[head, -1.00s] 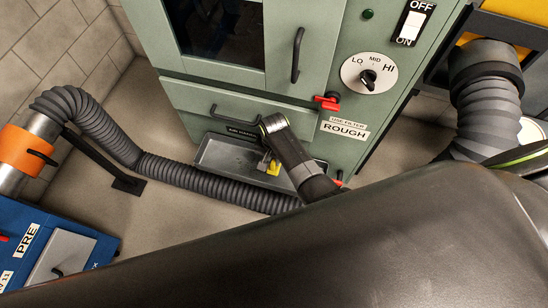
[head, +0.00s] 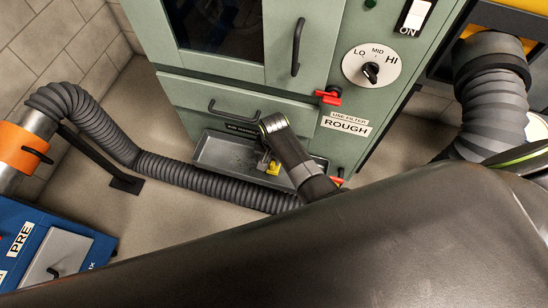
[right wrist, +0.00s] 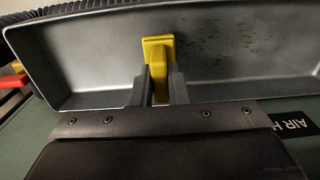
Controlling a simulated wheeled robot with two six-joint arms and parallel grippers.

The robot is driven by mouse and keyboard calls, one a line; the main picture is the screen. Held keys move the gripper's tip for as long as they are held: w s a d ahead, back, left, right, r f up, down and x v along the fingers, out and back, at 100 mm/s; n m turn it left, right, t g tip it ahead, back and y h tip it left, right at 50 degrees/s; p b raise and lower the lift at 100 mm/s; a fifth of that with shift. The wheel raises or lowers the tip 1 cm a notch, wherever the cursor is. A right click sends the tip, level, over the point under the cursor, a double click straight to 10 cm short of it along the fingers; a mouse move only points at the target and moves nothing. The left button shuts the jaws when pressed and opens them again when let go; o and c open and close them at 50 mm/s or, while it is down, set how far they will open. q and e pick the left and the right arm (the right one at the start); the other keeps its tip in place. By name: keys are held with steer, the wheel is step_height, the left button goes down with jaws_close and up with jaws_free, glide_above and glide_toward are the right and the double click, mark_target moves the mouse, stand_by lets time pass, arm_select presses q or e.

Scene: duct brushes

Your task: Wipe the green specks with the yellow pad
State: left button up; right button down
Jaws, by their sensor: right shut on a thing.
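The yellow pad (right wrist: 158,50) is held between the two fingers of my right gripper (right wrist: 160,86), in the middle of the right wrist view. The pad is over the grey metal tray (right wrist: 90,60) and looks close to or against its surface; contact cannot be told. Small olive-green specks (right wrist: 222,40) are scattered on the tray to the right of the pad. In the head view, my right gripper (head: 264,160) and the yellow pad (head: 273,168) are at the tray (head: 222,152), below the cabinet drawer. My left gripper is not in view.
The green cabinet (head: 230,88) stands behind the tray, with a drawer handle, a red valve lever (head: 328,96) and a dial (head: 371,66). A ribbed grey hose (head: 190,176) runs along the tray's front. A blue box (head: 45,245) stands at lower left.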

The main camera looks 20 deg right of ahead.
steer(key=shift+f+b, duration=0.65)
steer(key=shift+f, duration=0.35)
